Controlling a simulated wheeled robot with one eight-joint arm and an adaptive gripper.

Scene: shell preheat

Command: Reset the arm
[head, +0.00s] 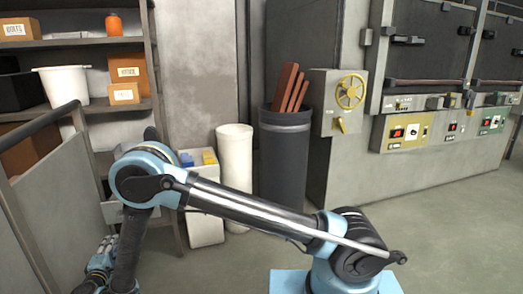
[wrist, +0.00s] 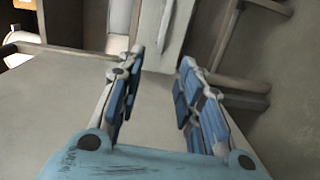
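My gripper (wrist: 160,75) is open in the wrist view, with a clear gap between its two blue-padded fingers and nothing held. In the head view my gripper (head: 103,255) hangs low at the left, partly cut off by the lower edge. My arm (head: 250,212) stretches from its blue base at the lower right to an elbow at the left, then bends downward.
A grey panel with a dark rail (head: 45,118) stands close at the left, near my gripper. A shelf unit (head: 135,105), a white bin (head: 235,165), a dark barrel (head: 285,160) and a control cabinet (head: 420,130) line the back. Floor (head: 460,220) at the right is clear.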

